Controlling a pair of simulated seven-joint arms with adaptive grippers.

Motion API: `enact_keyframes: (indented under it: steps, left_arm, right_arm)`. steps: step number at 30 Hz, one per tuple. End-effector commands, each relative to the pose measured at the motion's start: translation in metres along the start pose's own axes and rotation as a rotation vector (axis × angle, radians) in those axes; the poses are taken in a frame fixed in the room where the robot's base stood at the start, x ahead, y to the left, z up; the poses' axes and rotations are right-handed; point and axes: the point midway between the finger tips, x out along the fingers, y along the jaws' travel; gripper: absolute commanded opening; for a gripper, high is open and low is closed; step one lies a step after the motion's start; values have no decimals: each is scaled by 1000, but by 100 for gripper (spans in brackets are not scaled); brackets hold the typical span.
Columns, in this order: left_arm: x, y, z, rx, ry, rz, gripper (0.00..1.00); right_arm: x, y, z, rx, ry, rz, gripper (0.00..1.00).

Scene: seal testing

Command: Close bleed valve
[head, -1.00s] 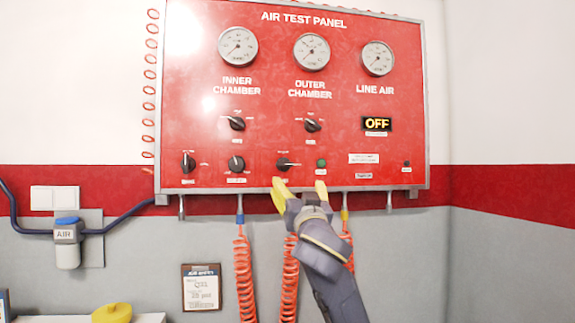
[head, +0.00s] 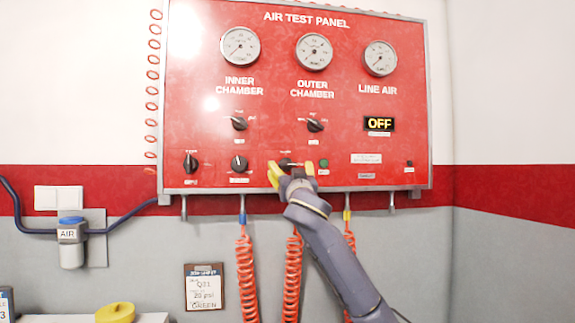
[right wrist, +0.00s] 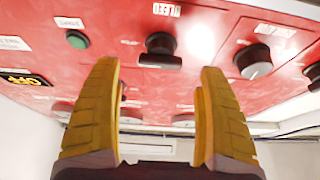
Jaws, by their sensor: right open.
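The bleed valve is a black knob (head: 287,162) in the bottom row of the red air test panel (head: 345,95). In the right wrist view the black knob (right wrist: 160,52) sits below its BLEED label (right wrist: 180,8), with its bar lying crosswise. My right gripper (head: 291,170) is open, its yellow fingertips on either side of the knob in the head view. In the right wrist view the gripper (right wrist: 160,72) frames the knob between its fingers, and nothing is held. I cannot tell any contact. My left gripper is not in view.
A green button (right wrist: 77,39) and another knob (right wrist: 253,62) flank the bleed knob. Orange coiled hoses (head: 245,275) hang under the panel. An OFF display (head: 379,124) is at the right. A yellow object (head: 115,313) rests at the lower left.

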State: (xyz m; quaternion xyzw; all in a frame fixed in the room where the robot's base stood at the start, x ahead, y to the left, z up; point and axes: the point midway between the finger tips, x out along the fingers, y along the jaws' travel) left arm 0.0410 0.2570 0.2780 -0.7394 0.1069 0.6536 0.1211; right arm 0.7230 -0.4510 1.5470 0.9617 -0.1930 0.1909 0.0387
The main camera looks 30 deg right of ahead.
Motion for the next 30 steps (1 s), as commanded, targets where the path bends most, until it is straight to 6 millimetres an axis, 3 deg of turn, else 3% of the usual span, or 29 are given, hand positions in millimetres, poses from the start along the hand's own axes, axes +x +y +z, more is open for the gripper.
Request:
enact_keyframes:
  steps: [6, 12, 27, 30]
  left_arm:
    - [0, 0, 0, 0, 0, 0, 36]
    - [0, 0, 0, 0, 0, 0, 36]
    - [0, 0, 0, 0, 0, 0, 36]
    - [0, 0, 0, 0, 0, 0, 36]
  right_arm:
    - [29, 0, 0, 1, -1, 1, 76]
    - [44, 0, 0, 0, 0, 1, 76]
    - [49, 0, 0, 1, 0, 0, 76]
    - [49, 0, 0, 1, 0, 0, 64]
